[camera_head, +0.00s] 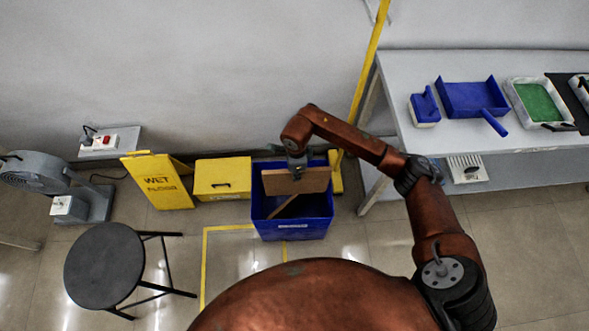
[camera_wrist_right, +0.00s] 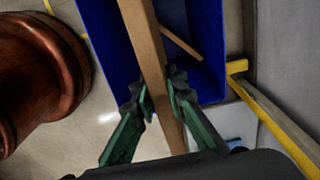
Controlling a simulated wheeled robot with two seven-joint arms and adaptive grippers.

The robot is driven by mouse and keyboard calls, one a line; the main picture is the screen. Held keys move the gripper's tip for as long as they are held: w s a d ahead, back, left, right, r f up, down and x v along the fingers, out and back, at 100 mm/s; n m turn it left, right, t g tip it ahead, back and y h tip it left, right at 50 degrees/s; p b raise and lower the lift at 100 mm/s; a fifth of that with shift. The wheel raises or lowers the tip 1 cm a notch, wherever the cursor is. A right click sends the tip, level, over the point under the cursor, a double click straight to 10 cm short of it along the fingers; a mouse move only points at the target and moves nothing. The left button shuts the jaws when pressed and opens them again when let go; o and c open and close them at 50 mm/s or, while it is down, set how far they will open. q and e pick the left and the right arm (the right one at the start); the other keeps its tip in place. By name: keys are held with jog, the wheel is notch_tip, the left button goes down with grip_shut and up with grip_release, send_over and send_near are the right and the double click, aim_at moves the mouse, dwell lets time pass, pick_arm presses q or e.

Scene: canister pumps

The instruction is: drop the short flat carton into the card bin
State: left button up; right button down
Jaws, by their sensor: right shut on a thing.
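The short flat carton (camera_head: 296,182) is a thin brown board held on edge. My right gripper (camera_head: 296,168) is shut on its upper edge, from above. In the right wrist view the green fingers (camera_wrist_right: 160,100) pinch the carton (camera_wrist_right: 148,50) from both sides. The card bin (camera_head: 280,230) is an open blue box on the floor, and it also shows in the right wrist view (camera_wrist_right: 207,35). The carton hangs over the bin's opening; how deep its lower edge reaches is hard to tell. My left gripper is out of view.
Another brown card piece (camera_head: 284,205) leans inside the bin, also seen in the right wrist view (camera_wrist_right: 180,42). A yellow box (camera_head: 222,185) and yellow wet-floor sign (camera_head: 160,185) stand left of it. A yellow post (camera_head: 370,50) and grey bench (camera_head: 390,85) are right. A black stool (camera_head: 103,265) stands front left.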

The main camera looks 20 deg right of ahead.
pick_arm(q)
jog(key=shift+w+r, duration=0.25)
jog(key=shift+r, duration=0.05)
pick_arm(e)
jog(key=shift+f, duration=0.15)
jog(key=c, duration=1.8)
grip_release()
jog(key=shift+c, duration=0.2)
notch_tip(320, 180, up, 12)
